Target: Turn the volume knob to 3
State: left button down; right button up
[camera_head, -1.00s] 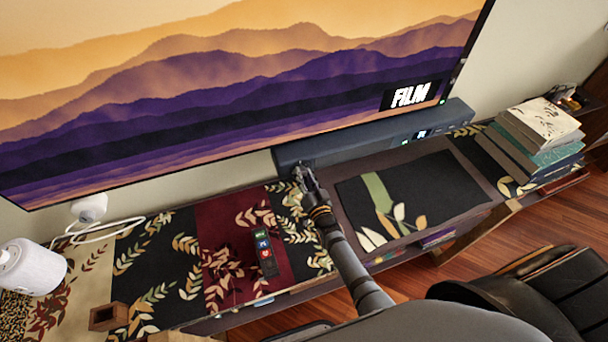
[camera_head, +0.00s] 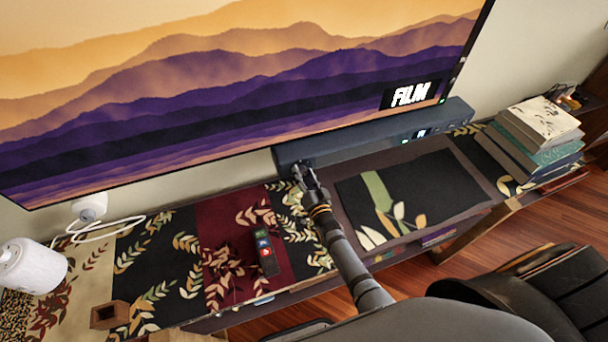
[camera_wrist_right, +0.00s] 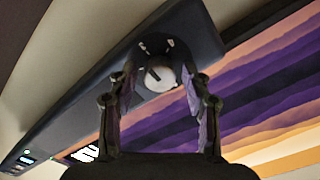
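The volume knob (camera_wrist_right: 160,78) is a round pale disc with a dark pointer line, set in a dark recess with a few light tick marks around it. It is on the left end of the long dark soundbar (camera_head: 350,145) in the head view, where my gripper hides it. My right gripper (camera_head: 305,170) is at that end of the soundbar. In the right wrist view its two fingers (camera_wrist_right: 160,85) are apart, one on each side of the knob, with gaps that look clear. Contact cannot be told. The knob's numbers are not readable. My left gripper is out of view.
A large screen (camera_head: 230,95) with a "FILM" label hangs just above the soundbar. A small display (camera_head: 421,133) glows on the soundbar's right part. A remote (camera_head: 265,252) lies on the shelf, left of my right arm. Books (camera_head: 540,135) stand stacked at right.

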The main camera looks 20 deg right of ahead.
jog(key=shift+s, duration=0.25)
jog(key=s, duration=1.1)
jog(key=shift+s+d, duration=0.2)
jog(key=shift+s, duration=0.05)
